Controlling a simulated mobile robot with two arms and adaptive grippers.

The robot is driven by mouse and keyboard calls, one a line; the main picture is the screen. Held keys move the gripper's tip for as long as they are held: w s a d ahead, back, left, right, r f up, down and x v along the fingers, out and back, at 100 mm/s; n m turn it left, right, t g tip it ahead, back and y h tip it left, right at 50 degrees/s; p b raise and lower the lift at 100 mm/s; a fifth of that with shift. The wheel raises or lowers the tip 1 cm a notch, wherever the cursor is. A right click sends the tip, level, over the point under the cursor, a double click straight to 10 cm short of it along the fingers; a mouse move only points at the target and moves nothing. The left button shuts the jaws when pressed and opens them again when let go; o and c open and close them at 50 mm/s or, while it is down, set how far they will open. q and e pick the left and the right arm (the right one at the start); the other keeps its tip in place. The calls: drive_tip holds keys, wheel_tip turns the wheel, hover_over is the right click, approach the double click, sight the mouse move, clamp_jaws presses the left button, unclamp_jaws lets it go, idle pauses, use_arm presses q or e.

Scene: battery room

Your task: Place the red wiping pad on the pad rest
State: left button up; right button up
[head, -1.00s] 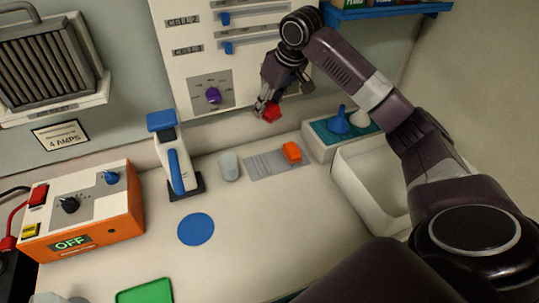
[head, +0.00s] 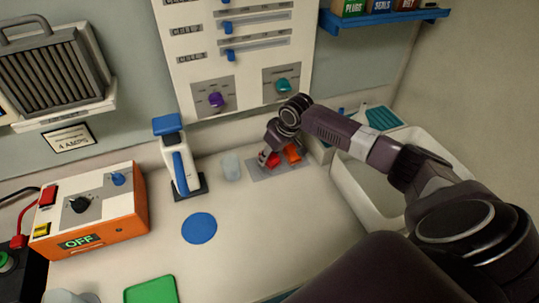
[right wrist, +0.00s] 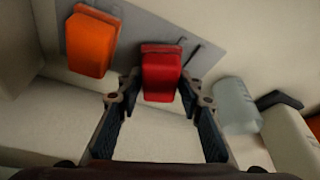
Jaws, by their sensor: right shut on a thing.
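The red wiping pad (head: 272,161) is between the fingers of my right gripper (head: 268,155), which is shut on it. The right wrist view also shows the red pad (right wrist: 161,72), with a finger at each side of its near end. It is over the grey pad rest (head: 266,174), to the left of an orange pad (head: 292,153) that lies on the rest. I cannot tell whether the red pad touches the rest. In the right wrist view the rest (right wrist: 140,28) lies behind both pads. My left gripper is not in view.
A pale translucent container (head: 232,166) stands just left of the rest. A white and blue device (head: 180,160) stands farther left. A white basin (head: 362,186) is to the right, below my right arm. The worktop around the blue disc (head: 199,228) is clear.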

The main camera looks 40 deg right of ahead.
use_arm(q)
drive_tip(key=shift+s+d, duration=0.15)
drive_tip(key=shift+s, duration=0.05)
use_arm(e)
drive_tip(key=shift+f, duration=0.35)
drive_tip(key=shift+f, duration=0.1)
drive_tip(key=o, duration=1.1)
use_arm(q)
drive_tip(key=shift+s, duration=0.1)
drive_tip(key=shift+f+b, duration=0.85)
drive_tip(key=shift+b, duration=0.05)
use_arm(e)
drive_tip(key=v, duration=1.2)
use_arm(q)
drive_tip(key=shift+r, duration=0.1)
use_arm(e)
drive_tip(key=shift+w+r, duration=0.1)
drive_tip(key=shift+r, duration=0.15)
